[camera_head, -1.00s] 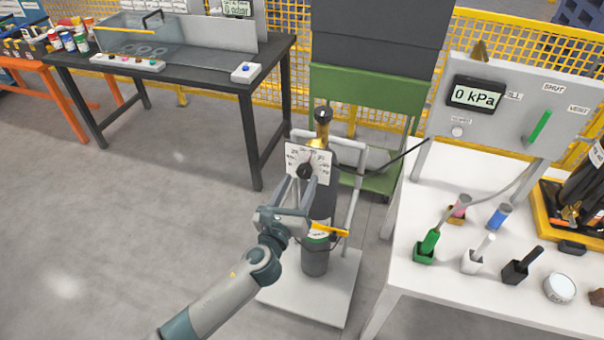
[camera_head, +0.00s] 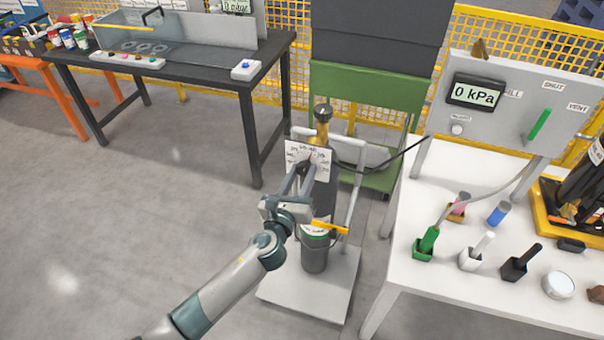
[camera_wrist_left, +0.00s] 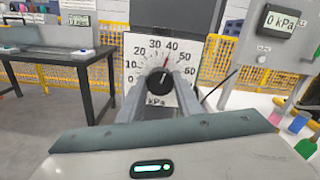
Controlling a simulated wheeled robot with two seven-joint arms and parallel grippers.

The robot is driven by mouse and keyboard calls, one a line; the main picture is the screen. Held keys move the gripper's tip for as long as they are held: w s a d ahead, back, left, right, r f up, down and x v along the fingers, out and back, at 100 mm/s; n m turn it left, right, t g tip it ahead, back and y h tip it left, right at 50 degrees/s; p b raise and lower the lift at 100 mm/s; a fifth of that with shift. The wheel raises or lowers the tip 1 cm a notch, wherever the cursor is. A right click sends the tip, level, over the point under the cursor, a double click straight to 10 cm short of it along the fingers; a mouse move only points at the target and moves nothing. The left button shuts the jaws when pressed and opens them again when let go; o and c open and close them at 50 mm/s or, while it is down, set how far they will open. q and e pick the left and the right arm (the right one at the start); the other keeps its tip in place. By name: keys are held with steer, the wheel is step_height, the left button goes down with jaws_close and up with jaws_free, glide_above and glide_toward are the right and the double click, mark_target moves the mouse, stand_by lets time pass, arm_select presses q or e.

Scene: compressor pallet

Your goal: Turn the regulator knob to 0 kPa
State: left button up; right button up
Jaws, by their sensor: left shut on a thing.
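The black round regulator knob (camera_wrist_left: 158,83) sits at the centre of a white dial plate (camera_wrist_left: 188,46) marked 0 to 60 kPa. A thin red pointer above the knob points between 30 and 40. My left gripper (camera_wrist_left: 160,88) is shut on the knob, one finger on each side. In the head view, my left gripper (camera_head: 306,174) reaches up to the dial plate (camera_head: 320,152) and its fingers mostly hide the knob. The regulator is on a gas cylinder (camera_head: 315,257) standing on a white cart (camera_head: 330,295). My right gripper is out of view.
A panel display (camera_head: 476,93) reads 0 kPa. A green lever (camera_head: 539,125) is beside it. The white table (camera_head: 440,280) at right holds several coloured-handled items. A dark bench (camera_head: 200,75) stands at left. The floor between bench and cart is clear.

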arm_select(q)
steer(key=shift+n, duration=0.5)
steer(key=n+b, duration=0.1)
steer(key=n, duration=1.1)
steer(key=shift+f+n+b, duration=0.1)
steer(key=shift+n+b, duration=0.2)
steer(key=shift+b, duration=0.05)
steer(key=n, duration=1)
steer(key=shift+p, duration=0.4)
steer(key=shift+n, duration=0.3)
steer(key=o, duration=1)
steer(key=shift+o, duration=0.2)
steer(key=shift+s, duration=0.1)
